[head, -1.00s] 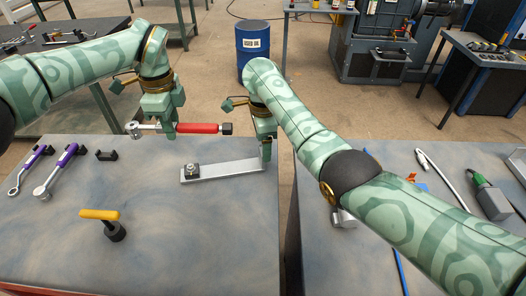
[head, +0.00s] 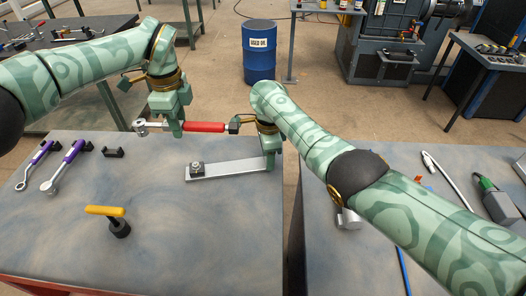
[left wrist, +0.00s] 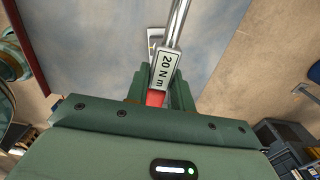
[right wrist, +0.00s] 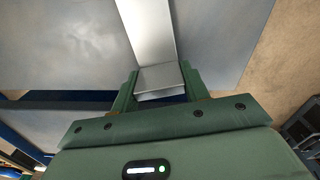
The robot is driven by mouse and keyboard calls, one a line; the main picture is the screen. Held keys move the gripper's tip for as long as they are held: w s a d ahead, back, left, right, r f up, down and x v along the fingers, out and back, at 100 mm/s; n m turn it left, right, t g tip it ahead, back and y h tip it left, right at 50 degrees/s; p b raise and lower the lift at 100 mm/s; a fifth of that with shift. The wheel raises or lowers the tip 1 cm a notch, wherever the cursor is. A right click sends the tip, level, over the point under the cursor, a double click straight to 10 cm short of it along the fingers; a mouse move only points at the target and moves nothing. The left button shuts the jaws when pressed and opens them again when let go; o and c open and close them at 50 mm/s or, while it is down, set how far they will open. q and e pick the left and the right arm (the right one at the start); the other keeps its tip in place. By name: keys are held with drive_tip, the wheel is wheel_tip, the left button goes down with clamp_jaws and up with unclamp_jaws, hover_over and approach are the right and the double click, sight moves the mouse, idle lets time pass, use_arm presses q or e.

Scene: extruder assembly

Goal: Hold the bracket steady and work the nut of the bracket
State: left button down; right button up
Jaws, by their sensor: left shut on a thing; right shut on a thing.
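My left gripper (head: 176,130) is shut on a torque wrench with a red handle (head: 205,127). It grips at the shaft end of the handle, and the wrench head (head: 140,126) points left above the table. In the left wrist view, a label reading "20 N m" (left wrist: 164,70) shows between the fingers. The bracket (head: 235,171) is a flat metal bar lying near the table's right edge, with the nut (head: 197,164) on a dark block at its left end. My right gripper (head: 269,162) is shut on its upturned right end, also seen in the right wrist view (right wrist: 157,76). The wrench is apart from the nut.
Two purple-handled wrenches (head: 62,165) and a small black holder (head: 113,152) lie at the table's left. A yellow-handled tool (head: 106,211) stands at the front. A gap separates this table from the right table (head: 330,255). The middle of the table is clear.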

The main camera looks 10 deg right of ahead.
use_arm(q)
drive_tip(key=s+d+f+m, duration=0.3)
drive_tip(key=s+d+f, duration=0.2)
drive_tip(key=d+f, duration=0.4)
drive_tip(key=shift+d, duration=0.5)
drive_tip(key=shift+s+f, duration=0.1)
drive_tip(key=shift+f, duration=1.1)
idle(0.4)
